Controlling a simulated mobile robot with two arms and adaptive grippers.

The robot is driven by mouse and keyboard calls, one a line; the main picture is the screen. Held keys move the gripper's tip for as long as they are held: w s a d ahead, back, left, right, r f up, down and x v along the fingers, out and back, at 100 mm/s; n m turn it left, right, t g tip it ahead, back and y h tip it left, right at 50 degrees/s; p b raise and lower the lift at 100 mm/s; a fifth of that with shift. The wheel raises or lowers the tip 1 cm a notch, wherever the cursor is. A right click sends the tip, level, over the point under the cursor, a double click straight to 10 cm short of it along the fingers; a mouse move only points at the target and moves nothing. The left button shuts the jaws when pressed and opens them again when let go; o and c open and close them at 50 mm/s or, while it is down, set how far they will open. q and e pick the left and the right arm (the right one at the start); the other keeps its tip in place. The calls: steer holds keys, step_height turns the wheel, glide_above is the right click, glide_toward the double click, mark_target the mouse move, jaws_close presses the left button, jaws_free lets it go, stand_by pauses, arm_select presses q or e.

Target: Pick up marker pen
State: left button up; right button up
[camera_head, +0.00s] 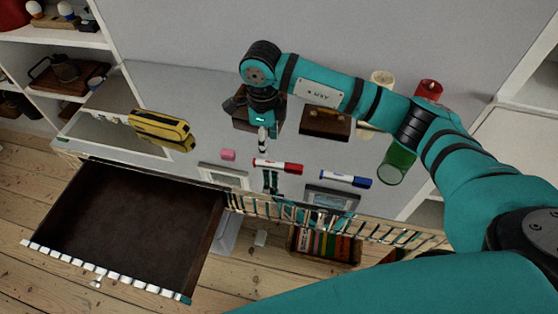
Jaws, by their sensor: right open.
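A marker pen (278,166) with a white body and red cap lies on the light grey top, its cap to the right. A second marker (345,180) with a white body and blue cap lies to its right. My right gripper (263,148) is open and points down just above the left part of the red-capped marker. It seems empty; its fingers are small, and I cannot tell whether they touch the pen. My left gripper is not in view.
An open, empty drawer (120,213) juts out at the lower left. A yellow case (162,130), pink eraser (228,155), brown box (325,123), green glass (396,164), red candle (428,89) and a framed item (331,199) surround the markers.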

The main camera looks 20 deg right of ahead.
mark_target(269, 161)
step_height(269, 161, down, 2)
steer(key=shift+f, duration=0.2)
steer(key=f, duration=0.1)
steer(key=f+p, duration=0.1)
steer(key=f, duration=0.1)
steer(key=f+p, duration=0.1)
steer(key=shift+s+d+f, duration=0.15)
steer(key=shift+s, duration=0.2)
steer(key=shift+w+f, duration=0.1)
steer(key=shift+f, duration=0.3)
jaws_close()
